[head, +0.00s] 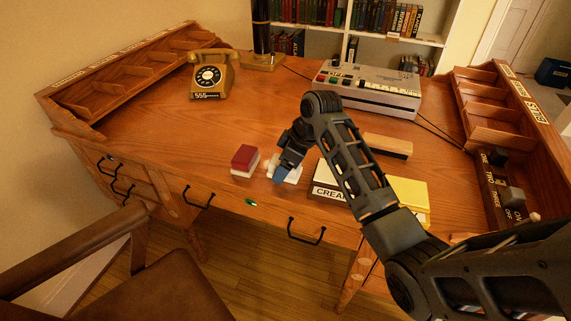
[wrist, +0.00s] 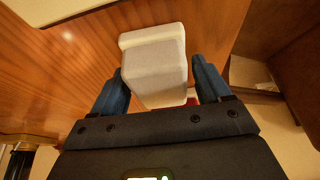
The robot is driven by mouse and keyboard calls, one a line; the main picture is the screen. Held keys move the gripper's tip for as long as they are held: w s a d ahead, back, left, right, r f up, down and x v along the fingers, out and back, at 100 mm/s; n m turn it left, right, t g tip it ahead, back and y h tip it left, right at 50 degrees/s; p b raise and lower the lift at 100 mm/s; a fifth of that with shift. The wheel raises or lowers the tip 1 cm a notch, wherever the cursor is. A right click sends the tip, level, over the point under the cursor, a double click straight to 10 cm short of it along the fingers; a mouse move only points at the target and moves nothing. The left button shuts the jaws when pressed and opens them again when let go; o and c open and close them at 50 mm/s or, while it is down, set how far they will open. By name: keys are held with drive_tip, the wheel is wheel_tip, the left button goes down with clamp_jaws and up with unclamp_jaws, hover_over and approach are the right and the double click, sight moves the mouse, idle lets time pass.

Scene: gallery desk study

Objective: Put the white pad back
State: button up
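The white pad (head: 291,172) is a pale block near the front edge of the desk, partly hidden by my gripper in the head view. In the wrist view the white pad (wrist: 155,60) fills the space between the fingertips. My gripper (head: 280,174) points down at it with blue fingers. In the wrist view my gripper (wrist: 158,75) has its fingers spread, one on each side of the pad. A narrow gap shows at the right finger; the left finger is very close to the pad or touching it.
A red-topped block (head: 244,158) sits just left of the pad. A white box with lettering (head: 326,184), a yellow pad (head: 408,193) and a wooden-topped bar (head: 388,146) lie to the right. A telephone (head: 211,76) and a grey machine (head: 366,88) stand behind. The desk's middle is clear.

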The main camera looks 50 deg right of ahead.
drive_tip(key=shift+o, duration=0.7)
drive_tip(key=shift+r, duration=0.1)
drive_tip(key=shift+r, duration=0.2)
drive_tip(key=v, duration=1.1)
drive_tip(key=shift+r, duration=0.4)
drive_tip(key=shift+s, duration=0.15)
